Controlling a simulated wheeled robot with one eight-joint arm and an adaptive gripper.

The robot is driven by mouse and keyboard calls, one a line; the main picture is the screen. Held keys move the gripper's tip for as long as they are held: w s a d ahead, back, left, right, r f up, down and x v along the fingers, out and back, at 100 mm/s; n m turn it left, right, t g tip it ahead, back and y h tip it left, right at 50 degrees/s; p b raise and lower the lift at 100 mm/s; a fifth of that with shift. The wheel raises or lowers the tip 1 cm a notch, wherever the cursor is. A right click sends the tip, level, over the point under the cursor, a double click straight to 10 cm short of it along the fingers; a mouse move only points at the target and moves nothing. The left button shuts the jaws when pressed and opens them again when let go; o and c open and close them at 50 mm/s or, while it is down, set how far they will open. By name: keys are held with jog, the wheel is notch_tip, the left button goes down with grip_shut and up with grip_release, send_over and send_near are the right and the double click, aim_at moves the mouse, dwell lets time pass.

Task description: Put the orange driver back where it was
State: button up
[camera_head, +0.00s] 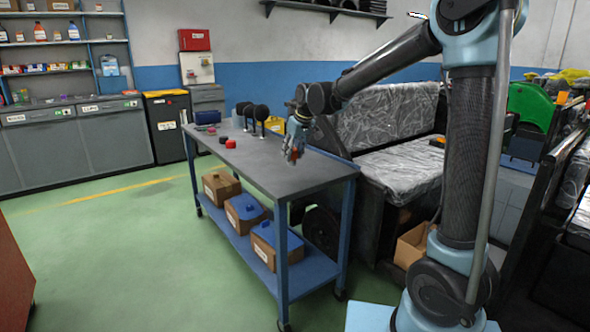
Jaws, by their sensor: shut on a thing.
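My gripper (294,148) hangs over the right part of the grey top of a blue-framed workbench (270,168), pointing down. It is shut on a small orange-red thing, which looks like the orange driver (290,157). Only a little of the driver shows between and below the fingers, and its full shape is too small to make out. I cannot tell whether its tip touches the bench top.
Small red things (230,144) lie on the bench near its left edge. Cardboard boxes (221,187) fill the lower shelf. A plastic-wrapped seat (400,170) stands right of the bench.

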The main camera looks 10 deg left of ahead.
aim_at(295, 162)
jog(key=shift+d+f, duration=0.15)
jog(key=shift+f, duration=2.65)
jog(key=o, duration=1.3)
jog(key=shift+f, duration=0.1)
jog(key=v, duration=1.2)
